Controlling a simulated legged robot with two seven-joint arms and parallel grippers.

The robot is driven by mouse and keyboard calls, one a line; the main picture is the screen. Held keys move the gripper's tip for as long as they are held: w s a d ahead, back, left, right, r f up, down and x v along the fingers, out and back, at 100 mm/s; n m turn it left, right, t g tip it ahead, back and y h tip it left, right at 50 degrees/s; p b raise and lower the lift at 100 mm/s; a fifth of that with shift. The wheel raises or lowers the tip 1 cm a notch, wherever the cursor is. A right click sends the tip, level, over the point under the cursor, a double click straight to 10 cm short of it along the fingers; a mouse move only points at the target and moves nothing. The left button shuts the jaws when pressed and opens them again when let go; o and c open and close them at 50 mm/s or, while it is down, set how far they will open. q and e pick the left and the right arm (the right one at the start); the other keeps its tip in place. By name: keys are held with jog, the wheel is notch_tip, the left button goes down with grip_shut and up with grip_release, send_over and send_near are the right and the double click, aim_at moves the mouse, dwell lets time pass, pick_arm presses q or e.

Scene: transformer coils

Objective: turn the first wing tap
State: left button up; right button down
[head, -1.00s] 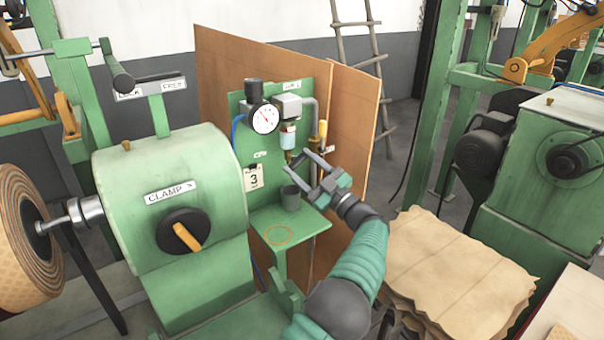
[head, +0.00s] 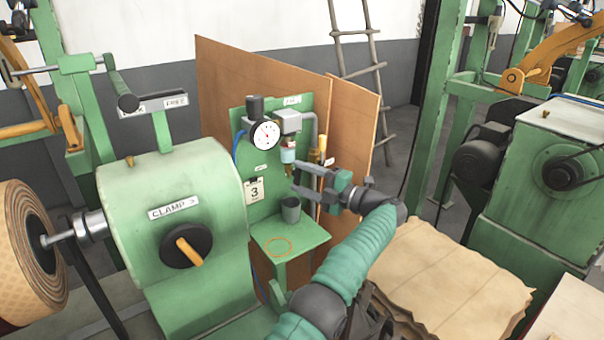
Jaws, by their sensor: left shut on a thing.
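The wing tap (head: 290,171) is a small brass-coloured piece under the clear bowl (head: 288,155) on the green panel. It is small and partly hidden by my fingers. My left gripper (head: 294,176) reaches in from the right, with one finger above the other at the tap. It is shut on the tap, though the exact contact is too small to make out. My right gripper is not in view.
A round white gauge (head: 265,134) is at the upper left of the tap. A grey cup (head: 290,210) stands on the green shelf (head: 309,234) below, near an orange ring (head: 277,247). A clamp machine (head: 170,175) stands to the left.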

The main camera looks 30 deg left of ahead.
pick_arm(q)
jog(key=shift+w+d+f+n+h+p, duration=0.15)
jog(key=shift+n+h+p, duration=0.25)
jog(key=shift+n, duration=0.4)
jog(key=o, duration=1.4)
jog(key=shift+w+f, duration=0.1)
jog(key=shift+w, duration=0.2)
jog(key=shift+s, duration=0.15)
jog(key=shift+s, duration=0.1)
